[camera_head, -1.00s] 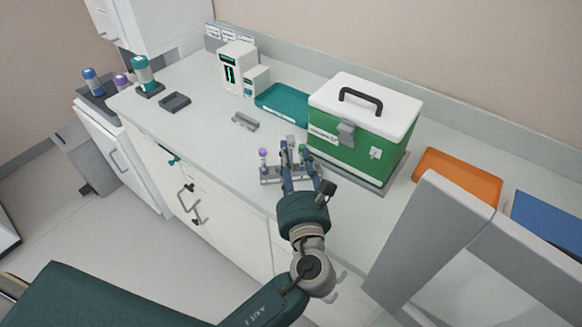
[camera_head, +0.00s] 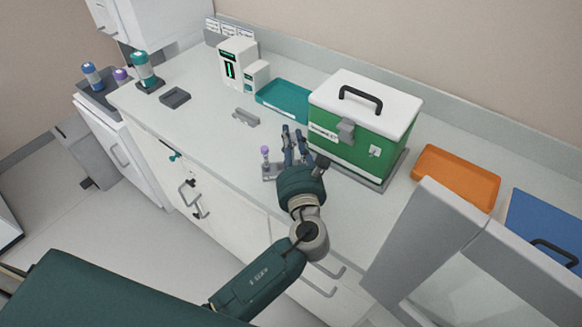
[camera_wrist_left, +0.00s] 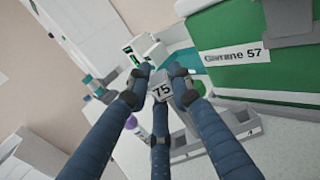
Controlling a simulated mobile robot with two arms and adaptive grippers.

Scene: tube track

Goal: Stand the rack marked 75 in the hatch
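The rack marked 75 (camera_head: 270,172) is a small grey rack on the white counter, in front of the green box. A purple-capped tube (camera_head: 265,152) stands at its left end. In the left wrist view its label 75 (camera_wrist_left: 162,91) sits on an upright part between my fingers. My left gripper (camera_head: 292,137) has its fingers closed in around that part, and its hand hides the rack's right side in the head view. I cannot tell whether the rack is clear of the counter. My right gripper is out of view. No hatch can be made out for certain.
A green box with a white lid (camera_head: 365,115) stands close behind the rack. A grey frame (camera_head: 425,240) stands at right. The counter's left stretch is mostly clear.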

